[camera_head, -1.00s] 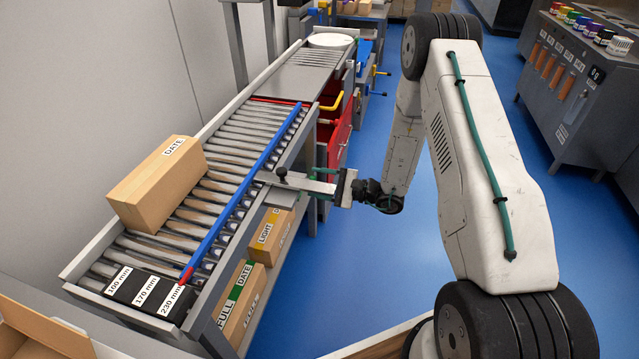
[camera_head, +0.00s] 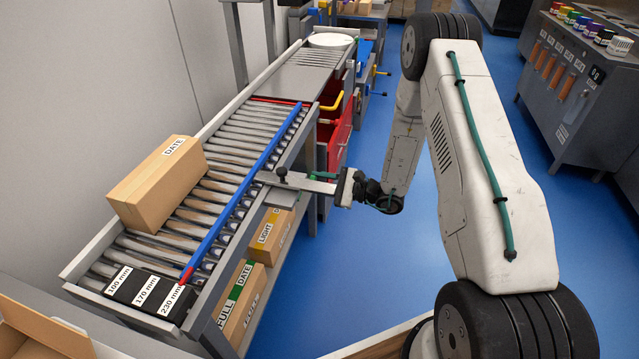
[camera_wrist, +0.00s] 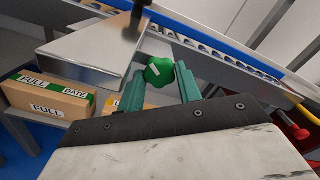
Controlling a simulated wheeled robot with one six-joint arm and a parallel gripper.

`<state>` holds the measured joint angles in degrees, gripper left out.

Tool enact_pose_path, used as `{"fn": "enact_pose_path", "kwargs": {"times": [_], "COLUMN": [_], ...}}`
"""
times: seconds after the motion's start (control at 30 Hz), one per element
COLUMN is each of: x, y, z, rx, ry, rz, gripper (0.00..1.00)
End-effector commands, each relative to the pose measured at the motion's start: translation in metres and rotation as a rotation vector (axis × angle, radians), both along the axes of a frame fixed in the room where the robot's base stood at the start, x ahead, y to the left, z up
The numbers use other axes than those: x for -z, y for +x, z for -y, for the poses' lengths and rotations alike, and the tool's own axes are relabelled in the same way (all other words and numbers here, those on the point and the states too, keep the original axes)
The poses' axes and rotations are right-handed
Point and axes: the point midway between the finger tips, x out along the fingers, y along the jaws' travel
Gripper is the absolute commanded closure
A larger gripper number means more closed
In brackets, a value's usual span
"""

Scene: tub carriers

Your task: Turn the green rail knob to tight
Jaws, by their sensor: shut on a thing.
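The green rail knob (camera_wrist: 159,72) shows in the wrist view, a lobed knob with a white mark on it. My gripper (camera_wrist: 160,80) is shut on it, with one green finger on each side. In the head view my gripper (camera_head: 345,187) is at the outer end of the metal bracket (camera_head: 308,184) at the conveyor's side, and the knob is hidden there. The blue guide rail (camera_head: 247,183) with a red tip runs along the rollers. I cannot tell how tight the knob is.
A carton marked DATE (camera_head: 158,182) lies on the rollers. Black blocks marked 100, 170 and 230 mm (camera_head: 150,290) sit at the conveyor's near end. Cartons (camera_head: 243,290) stand below. Red drawers (camera_head: 338,130) are beyond my gripper.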

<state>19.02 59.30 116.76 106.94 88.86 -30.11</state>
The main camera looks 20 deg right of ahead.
Motion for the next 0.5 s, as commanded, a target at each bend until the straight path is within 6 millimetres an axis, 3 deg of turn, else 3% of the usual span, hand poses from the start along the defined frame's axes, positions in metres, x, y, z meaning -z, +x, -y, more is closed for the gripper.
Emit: {"fn": "enact_pose_path", "kwargs": {"times": [0.5], "x": [0.0007], "y": [-0.0010], "z": [0.0000], "rx": [0.001], "ry": [0.191], "rz": [-0.264], "gripper": [0.88]}}
